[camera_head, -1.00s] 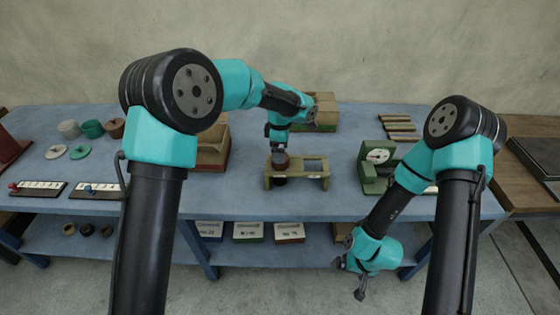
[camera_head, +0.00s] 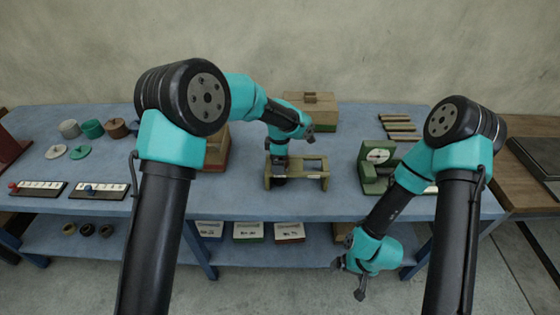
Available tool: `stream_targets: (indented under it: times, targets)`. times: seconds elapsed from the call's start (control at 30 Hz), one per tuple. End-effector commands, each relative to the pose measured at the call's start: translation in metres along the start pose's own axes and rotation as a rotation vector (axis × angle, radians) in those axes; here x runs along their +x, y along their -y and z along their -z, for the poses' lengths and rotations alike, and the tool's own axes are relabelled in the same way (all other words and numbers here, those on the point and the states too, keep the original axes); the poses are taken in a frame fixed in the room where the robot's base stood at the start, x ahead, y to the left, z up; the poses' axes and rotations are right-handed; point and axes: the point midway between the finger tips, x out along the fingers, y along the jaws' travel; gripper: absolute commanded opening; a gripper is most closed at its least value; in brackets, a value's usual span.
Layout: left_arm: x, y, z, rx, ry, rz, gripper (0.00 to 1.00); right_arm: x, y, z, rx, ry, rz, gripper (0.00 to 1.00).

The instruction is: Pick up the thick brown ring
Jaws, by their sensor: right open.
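My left gripper (camera_head: 279,166) points down at the left side of a green stand (camera_head: 312,175) with a pale frame on the blue table. Its fingers are small and dark, and I cannot tell whether they hold anything. A dark round shape (camera_head: 280,182) shows low in the stand below it. A brown roll (camera_head: 116,128) stands at the back left of the table. Several small rings, one of them brown (camera_head: 69,229), lie on the lower shelf at the left. Which is the thick brown ring is unclear. My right gripper (camera_head: 352,280) hangs open and empty before the table's front.
A green scale (camera_head: 375,165) stands right of the stand. A box (camera_head: 310,108) is behind it and an open wooden box (camera_head: 216,150) to its left. Grey and green rolls, flat discs and two labelled boards fill the left side. The table's front middle is clear.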

Motion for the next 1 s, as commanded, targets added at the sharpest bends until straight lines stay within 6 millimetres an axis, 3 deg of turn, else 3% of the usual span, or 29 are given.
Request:
stream_targets:
  times: [0.33,0.9,1.0]
  targets:
    - [-0.0004,0.0,-0.0001,0.0,0.0,0.0,0.95,0.0,0.0,0.0,0.0,0.0,0.0,1.0]
    - [-0.0005,0.0,-0.0001,0.0,0.0,0.0,0.41,0.0,0.0,0.0,0.0,0.0,0.0,1.0]
    - [-0.0006,0.0,-0.0001,0.0,0.0,0.0,0.37,0.0,0.0,0.0,0.0,0.0,0.0,1.0]
